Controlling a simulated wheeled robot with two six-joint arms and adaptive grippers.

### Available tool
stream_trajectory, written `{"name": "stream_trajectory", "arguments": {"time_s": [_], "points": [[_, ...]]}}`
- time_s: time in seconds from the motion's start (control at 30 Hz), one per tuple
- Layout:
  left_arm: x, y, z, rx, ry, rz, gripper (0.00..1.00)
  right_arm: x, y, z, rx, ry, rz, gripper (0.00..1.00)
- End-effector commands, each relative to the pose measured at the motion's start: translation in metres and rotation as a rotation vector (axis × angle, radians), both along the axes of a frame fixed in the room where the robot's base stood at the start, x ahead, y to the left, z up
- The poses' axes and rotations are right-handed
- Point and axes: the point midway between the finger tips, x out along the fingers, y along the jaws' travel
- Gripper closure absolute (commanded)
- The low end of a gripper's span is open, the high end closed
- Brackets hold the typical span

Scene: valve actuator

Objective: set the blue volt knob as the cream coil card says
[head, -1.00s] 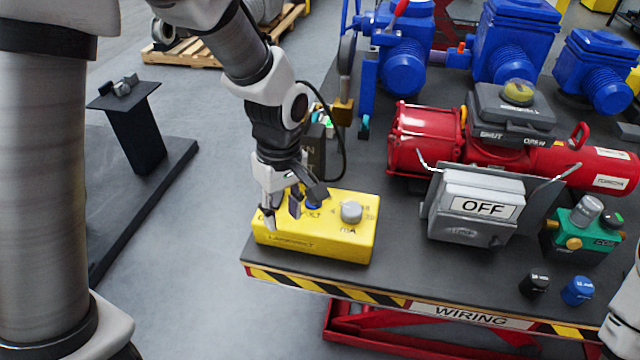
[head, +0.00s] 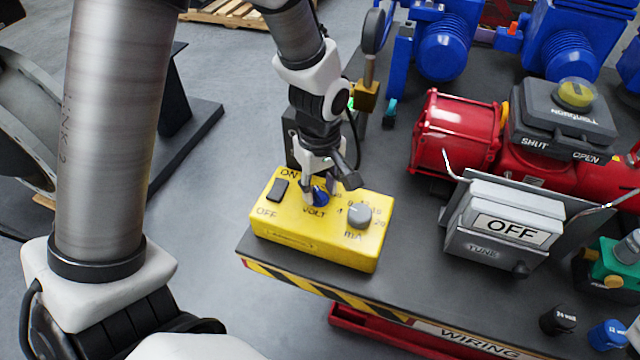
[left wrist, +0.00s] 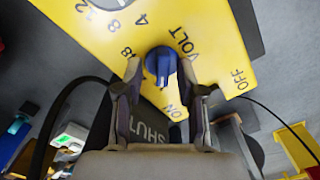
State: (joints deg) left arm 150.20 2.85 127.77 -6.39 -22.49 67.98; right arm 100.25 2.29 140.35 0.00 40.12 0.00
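The blue volt knob (head: 320,196) sits on the yellow box (head: 310,236), left of a grey mA knob (head: 359,215). My left gripper (head: 325,190) points down over the blue knob. In the left wrist view the blue knob (left wrist: 161,63) lies between the fingertips of my left gripper (left wrist: 160,68). The fingers are apart, with what looks like a narrow gap on each side of the knob. Numbers including 48 stand around the knob; I cannot read clearly where it points. I do not see a cream coil card. My right gripper is out of view.
A black ON/OFF rocker switch (head: 278,190) is left of the knob on the box. A grey tuning box (head: 490,235) marked OFF, a red actuator (head: 455,135) and a green coil unit (head: 612,265) stand to the right. Black and blue caps (head: 607,334) sit near the front edge.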

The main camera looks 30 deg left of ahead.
Motion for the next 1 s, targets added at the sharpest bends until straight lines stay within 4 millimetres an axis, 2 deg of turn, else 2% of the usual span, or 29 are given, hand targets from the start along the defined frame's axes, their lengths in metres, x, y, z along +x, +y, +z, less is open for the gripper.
{"name": "stream_trajectory", "arguments": {"time_s": [0.1, 0.17, 0.2, 0.23, 0.67, 1.0], "points": [[0.000, 0.000, 0.001, 0.000, 0.000, 0.000, 0.61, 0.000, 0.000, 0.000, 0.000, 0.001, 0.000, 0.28], [0.000, 0.000, 0.001, 0.000, 0.000, 0.000, 0.79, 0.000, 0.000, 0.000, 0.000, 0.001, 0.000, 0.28], [0.000, 0.000, 0.001, 0.000, 0.000, 0.000, 0.93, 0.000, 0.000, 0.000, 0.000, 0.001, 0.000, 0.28], [0.000, 0.000, 0.001, 0.000, 0.000, 0.000, 1.00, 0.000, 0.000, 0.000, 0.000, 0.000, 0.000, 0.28], [-0.001, 0.000, 0.001, 0.000, 0.003, -0.024, 1.00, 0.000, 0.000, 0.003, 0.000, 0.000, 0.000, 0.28], [-0.001, 0.000, 0.003, 0.000, 0.007, -0.199, 1.00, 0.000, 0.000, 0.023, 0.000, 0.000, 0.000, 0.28]]}}
